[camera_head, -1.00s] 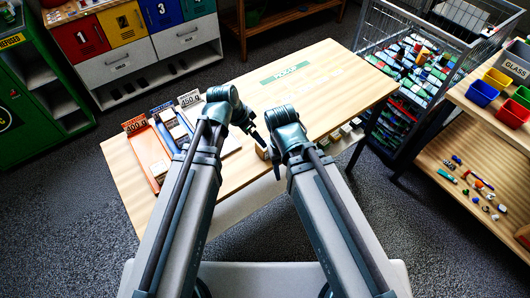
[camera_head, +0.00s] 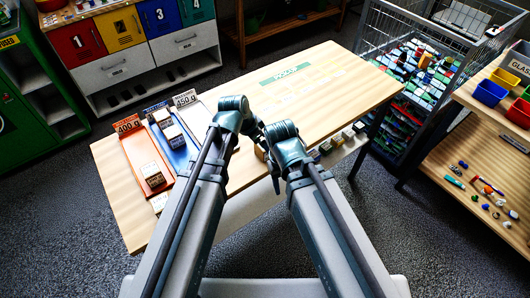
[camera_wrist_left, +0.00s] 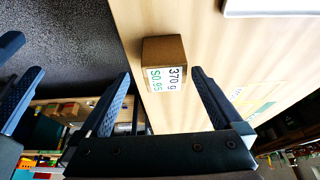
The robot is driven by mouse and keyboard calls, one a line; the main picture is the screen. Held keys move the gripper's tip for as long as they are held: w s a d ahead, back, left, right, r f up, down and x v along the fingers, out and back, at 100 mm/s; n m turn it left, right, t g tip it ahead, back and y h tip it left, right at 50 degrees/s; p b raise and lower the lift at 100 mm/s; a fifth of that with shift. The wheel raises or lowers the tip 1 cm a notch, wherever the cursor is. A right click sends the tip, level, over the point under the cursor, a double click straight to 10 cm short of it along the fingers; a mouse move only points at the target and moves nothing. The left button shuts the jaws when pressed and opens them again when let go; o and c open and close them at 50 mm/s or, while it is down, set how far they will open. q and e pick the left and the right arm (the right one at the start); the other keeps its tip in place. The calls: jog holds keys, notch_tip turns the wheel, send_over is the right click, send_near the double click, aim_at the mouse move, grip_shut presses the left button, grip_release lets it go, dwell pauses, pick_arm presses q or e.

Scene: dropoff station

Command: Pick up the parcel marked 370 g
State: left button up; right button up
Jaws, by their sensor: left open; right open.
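In the head view the parcel (camera_head: 260,152) is mostly hidden by my arms. My left gripper (camera_head: 261,134) is just beside it there, largely hidden. My right gripper (camera_head: 273,172) is open and empty, close to the table's front edge.
The wooden table (camera_head: 330,90) bears an orange tray (camera_head: 133,150) marked 400 g, a blue tray (camera_head: 183,158) and a pale tray (camera_head: 196,117) marked 450 g. Small boxes lie in the first two. A wire cart (camera_head: 375,50) stands right.

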pick_arm(q)
jog(key=b+x, duration=0.5)
jog(key=shift+w+a+f, duration=0.15)
jog(key=shift+w, duration=0.2)
grip_shut()
dwell(0.3)
